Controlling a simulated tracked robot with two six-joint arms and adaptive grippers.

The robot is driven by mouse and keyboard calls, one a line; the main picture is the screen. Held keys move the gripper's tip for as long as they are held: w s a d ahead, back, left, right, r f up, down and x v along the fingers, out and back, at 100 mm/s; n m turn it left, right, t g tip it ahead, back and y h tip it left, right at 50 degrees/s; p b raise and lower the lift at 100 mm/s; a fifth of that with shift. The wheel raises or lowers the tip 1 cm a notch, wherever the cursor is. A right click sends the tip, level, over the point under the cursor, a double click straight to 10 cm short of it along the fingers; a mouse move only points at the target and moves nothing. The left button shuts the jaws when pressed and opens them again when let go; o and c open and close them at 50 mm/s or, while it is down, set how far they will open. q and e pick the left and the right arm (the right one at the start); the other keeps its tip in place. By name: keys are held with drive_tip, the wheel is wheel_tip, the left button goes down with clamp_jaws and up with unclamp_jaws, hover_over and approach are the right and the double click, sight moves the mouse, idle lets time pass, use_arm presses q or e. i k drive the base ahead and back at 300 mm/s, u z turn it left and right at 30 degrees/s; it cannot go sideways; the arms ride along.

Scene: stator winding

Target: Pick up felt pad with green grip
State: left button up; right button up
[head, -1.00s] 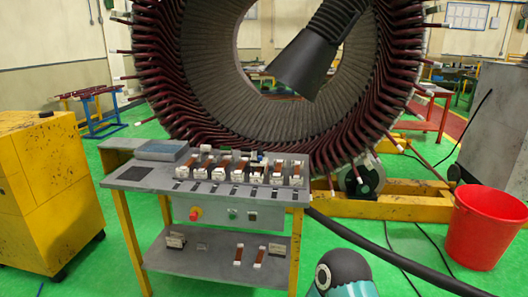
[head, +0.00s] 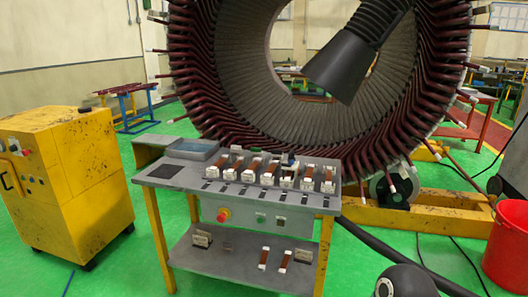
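The grey workbench (head: 170,178) with yellow legs stands in front of the large stator. A small greenish item (head: 284,158) sits at the back of the bench top, behind the row of brown bars with white end blocks (head: 253,167). It is too small to tell whether it is the felt pad with the green grip. Neither of my grippers is in view. Only a dark rounded part of my own arm shows at the bottom right edge.
The stator (head: 215,105) stands close behind the bench. A yellow cabinet (head: 85,160) is on the left and a red bucket (head: 507,245) at the right edge. A lower shelf (head: 215,262) holds several small parts. Green floor is clear between cabinet and bench.

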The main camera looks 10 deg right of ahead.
sight(253, 151)
drive_tip(key=i, duration=0.9)
drive_tip(key=u, duration=0.05)
